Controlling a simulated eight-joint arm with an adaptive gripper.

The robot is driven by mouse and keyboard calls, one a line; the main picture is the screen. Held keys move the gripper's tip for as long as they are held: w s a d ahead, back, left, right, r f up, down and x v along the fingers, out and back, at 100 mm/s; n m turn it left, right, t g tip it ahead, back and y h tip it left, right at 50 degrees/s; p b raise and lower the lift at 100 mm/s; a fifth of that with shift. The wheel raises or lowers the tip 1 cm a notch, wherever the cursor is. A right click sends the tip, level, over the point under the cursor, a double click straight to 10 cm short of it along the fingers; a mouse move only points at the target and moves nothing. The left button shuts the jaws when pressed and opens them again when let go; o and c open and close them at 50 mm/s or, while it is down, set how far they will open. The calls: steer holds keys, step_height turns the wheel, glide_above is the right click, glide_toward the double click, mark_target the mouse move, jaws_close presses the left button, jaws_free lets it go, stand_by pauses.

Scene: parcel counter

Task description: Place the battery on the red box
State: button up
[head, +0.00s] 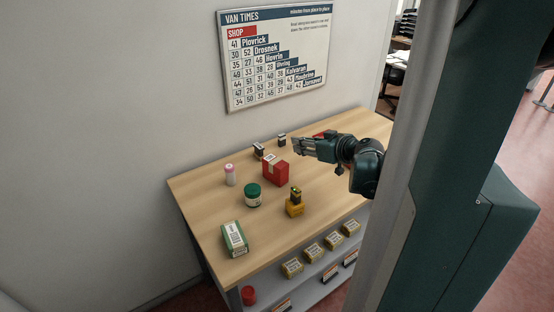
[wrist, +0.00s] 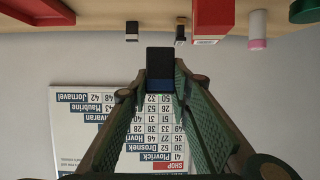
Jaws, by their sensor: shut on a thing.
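My gripper (head: 297,146) is raised above the counter, behind and to the right of the red box (head: 276,170). In the wrist view its fingers (wrist: 160,80) are shut on a dark block with a blue band, which looks like the battery (wrist: 160,66). The battery is hard to make out in the head view. The red box stands upright on the counter, with a pale label on it, and is apart from the held block. It also shows at the top of the wrist view (wrist: 212,18).
Two small dark items (head: 258,150) (head: 282,140) stand behind the red box. A pink-capped bottle (head: 230,175), green-lidded jar (head: 252,195), green box (head: 235,239) and yellow block (head: 294,208) with a dark item on it stand around. Another red thing (wrist: 38,10) lies beyond my gripper.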

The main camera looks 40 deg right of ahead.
step_height(320, 180, up, 7)
steer(key=p, duration=0.3)
glide_above(276, 161)
steer(key=shift+f, duration=0.15)
steer(key=shift+s+f+b, duration=0.1)
steer(key=shift+f+b, duration=0.7)
steer(key=shift+f, duration=2)
steer(key=shift+f, duration=0.15)
steer(key=shift+f+b, duration=0.55)
steer(key=shift+f, duration=1.4)
steer(key=shift+f, duration=0.2)
steer(key=o, duration=0.9)
steer(key=shift+r, duration=0.1)
steer(key=shift+r, duration=0.1)
